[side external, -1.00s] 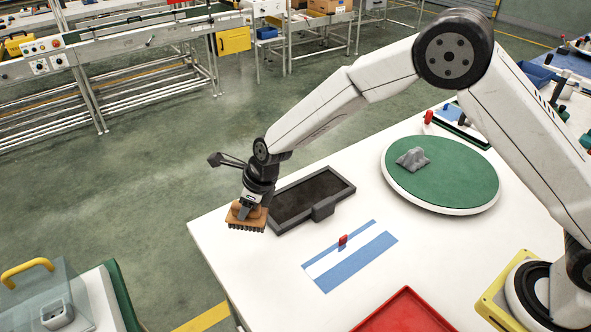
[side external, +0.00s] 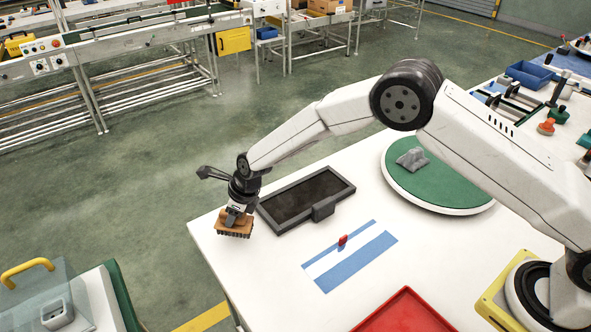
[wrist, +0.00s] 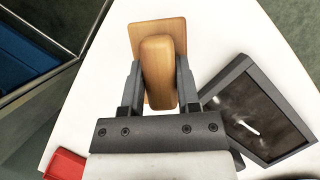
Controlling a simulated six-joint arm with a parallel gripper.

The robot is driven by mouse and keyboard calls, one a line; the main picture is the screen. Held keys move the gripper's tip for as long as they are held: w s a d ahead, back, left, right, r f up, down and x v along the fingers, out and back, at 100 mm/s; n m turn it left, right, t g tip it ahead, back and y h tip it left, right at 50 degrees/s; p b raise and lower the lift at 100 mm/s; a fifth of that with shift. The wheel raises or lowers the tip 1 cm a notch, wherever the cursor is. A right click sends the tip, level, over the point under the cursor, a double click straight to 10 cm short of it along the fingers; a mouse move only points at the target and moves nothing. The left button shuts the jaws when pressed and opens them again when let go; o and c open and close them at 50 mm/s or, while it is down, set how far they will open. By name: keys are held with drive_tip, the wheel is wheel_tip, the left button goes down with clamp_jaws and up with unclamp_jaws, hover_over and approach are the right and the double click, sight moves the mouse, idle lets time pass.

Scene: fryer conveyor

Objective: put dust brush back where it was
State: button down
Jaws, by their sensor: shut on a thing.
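The dust brush (side external: 235,228) has an orange-brown wooden block with dark bristles pointing down. My gripper (side external: 234,214) is shut on it near the left corner of the white table. In the wrist view the brush's wooden handle (wrist: 158,72) sits between the two fingers of my gripper (wrist: 159,85), with the wider wooden block below it. The bristles are hidden there. In the side view the brush is at or just above the table top; I cannot tell if the bristles touch it.
A dark framed tray (side external: 262,205) lies right beside the brush. Blue strips (side external: 358,262) with a small red piece (side external: 342,240), a red tray (side external: 407,292) and a green turntable (side external: 455,187) holding a grey part (side external: 411,158) are farther right. The white table (side external: 262,275) is clear in front.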

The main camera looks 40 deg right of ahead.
drive_tip(key=shift+w+f, duration=0.1)
drive_tip(key=shift+f, duration=1.6)
drive_tip(key=shift+f, duration=0.1)
drive_tip(key=shift+c, duration=1.6)
unclamp_jaws()
drive_tip(key=v, duration=1.2)
